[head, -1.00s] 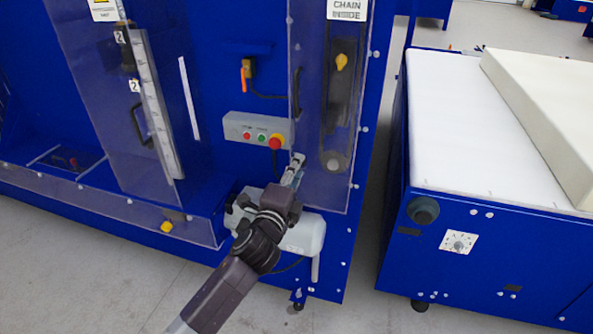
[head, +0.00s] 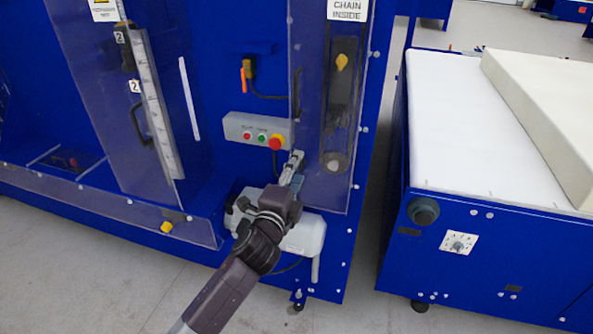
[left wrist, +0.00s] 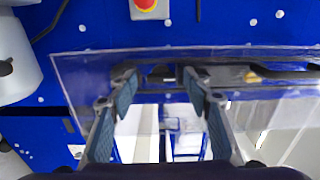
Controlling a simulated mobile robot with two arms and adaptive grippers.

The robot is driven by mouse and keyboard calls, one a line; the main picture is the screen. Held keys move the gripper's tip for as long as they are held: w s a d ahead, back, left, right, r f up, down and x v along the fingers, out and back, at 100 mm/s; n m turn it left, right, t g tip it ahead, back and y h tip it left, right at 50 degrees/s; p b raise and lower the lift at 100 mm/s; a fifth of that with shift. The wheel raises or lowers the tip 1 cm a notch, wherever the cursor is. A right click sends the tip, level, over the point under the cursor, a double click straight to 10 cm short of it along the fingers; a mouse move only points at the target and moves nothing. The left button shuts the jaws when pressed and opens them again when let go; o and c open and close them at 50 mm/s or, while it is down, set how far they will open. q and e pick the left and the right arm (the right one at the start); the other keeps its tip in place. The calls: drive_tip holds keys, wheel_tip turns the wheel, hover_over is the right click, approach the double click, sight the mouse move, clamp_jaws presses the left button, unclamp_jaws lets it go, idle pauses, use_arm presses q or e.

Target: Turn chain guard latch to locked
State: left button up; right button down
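The chain guard (head: 314,187) is a tall clear panel on the right end of the blue machine, with a "CHAIN INSIDE" label at its top. It also shows in the left wrist view (left wrist: 85,68). My left gripper (head: 296,156) is at the guard's lower left edge. In the left wrist view its two padded fingers (left wrist: 160,76) are spread apart, with a small dark piece visible between the tips. I cannot tell whether this is the latch, or which way the latch is turned; in the head view the fingers cover that spot. My right gripper is not in view.
A grey button box (head: 256,130) with a red stop button (head: 276,142) is just above left of the gripper. A black handle (head: 296,92) is above it. A grey motor housing (head: 306,236) lies below. A white-topped table (head: 460,130) stands right, past a narrow gap.

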use_arm(q)
drive_tip(key=v, duration=1.2)
drive_tip(key=shift+f, duration=0.1)
